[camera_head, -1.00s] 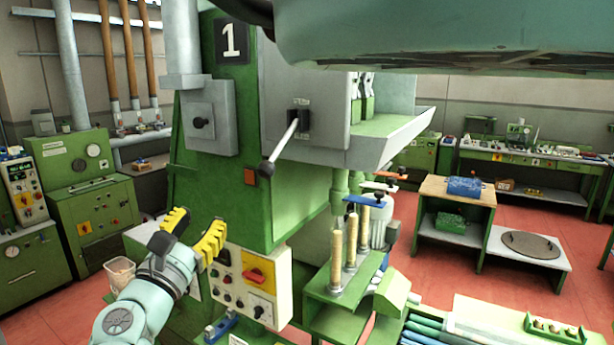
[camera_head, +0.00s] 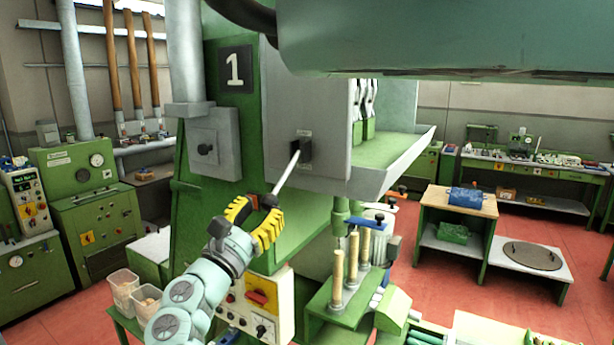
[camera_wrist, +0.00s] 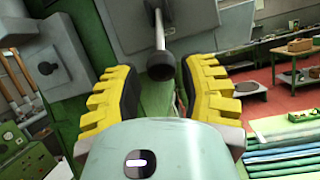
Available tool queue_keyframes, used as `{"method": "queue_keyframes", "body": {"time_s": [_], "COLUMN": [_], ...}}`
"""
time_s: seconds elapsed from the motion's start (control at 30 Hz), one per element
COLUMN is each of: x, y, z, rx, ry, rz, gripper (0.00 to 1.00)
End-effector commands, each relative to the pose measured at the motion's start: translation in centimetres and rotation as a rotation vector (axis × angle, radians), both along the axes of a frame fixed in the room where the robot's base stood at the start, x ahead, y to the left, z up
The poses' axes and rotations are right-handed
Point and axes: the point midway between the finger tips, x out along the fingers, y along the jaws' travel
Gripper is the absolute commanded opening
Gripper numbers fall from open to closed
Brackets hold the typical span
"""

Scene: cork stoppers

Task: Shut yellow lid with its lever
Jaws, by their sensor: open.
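A grey lever (camera_head: 287,172) with a dark knob slants down from a grey box on the front of the green machine. My gripper (camera_head: 260,206), with yellow ridged fingers, is open at the lever's lower end. In the wrist view the lever's knob (camera_wrist: 161,66) appears between the spread fingertips (camera_wrist: 160,75), with gaps on both sides. I cannot tell how far the knob is in depth from the fingers. I cannot make out a yellow lid in either view.
A control panel (camera_head: 268,315) with a red-and-yellow switch is below my gripper. A grey ledge (camera_head: 405,165) juts out right of the lever. Upright cork-coloured rods (camera_head: 338,278) stand at lower right. Clear bins (camera_head: 122,288) are at lower left.

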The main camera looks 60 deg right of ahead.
Motion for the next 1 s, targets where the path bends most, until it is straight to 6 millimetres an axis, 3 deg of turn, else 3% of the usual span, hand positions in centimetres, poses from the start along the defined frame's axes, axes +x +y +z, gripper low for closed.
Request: {"method": "queue_keyframes", "body": {"time_s": [0.2, 0.5, 0.93, 0.97, 1.0], "x": [0.0, 0.4, 0.5, 0.5, 0.6], "y": [-3.0, -5.8, -6.4, -6.3, -6.3], "z": [1.6, 2.4, 2.5, 2.5, 2.5], "rx": [-0.001, 0.001, 0.002, 0.002, 0.002], "ry": [-0.003, -0.001, 0.000, 0.000, 0.000], "rz": [-0.011, -0.008, -0.004, -0.004, -0.003], "gripper": [0.41, 0.41, 0.41, 0.47, 0.42]}}
